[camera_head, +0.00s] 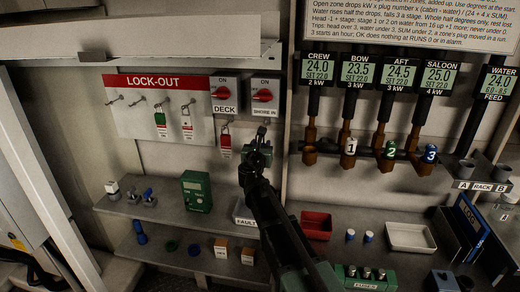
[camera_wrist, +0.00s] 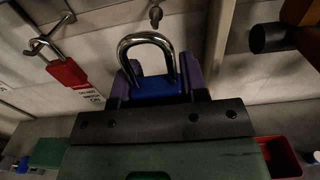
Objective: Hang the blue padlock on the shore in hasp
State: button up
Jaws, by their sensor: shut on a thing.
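The blue padlock (camera_wrist: 155,86) is held between the jaws of my gripper (camera_wrist: 160,84) in the wrist view. Its silver shackle points up and stands clear of the jaws. A small metal fitting (camera_wrist: 155,14), likely the shore in hasp, shows just beyond the shackle, and the two look apart. In the head view my gripper (camera_head: 260,146) is just below the SHORE IN switch (camera_head: 264,95). The padlock's body is hard to make out there, and my gripper and arm cover part of the wall below the switch.
A red padlock (camera_head: 225,140) with a tag hangs below the DECK switch (camera_head: 223,93), left of my gripper. The lock-out board (camera_head: 150,82) holds a green and another tagged padlock. Pipes (camera_head: 310,130) stand to the right. Shelves with small items lie below.

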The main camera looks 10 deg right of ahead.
jog(key=f+b+x, duration=0.1)
jog(key=x, duration=0.6)
jog(key=shift+f, duration=0.35)
jog(key=shift+w+d, duration=0.1)
dwell(0.4)
jog(key=o, duration=1.1)
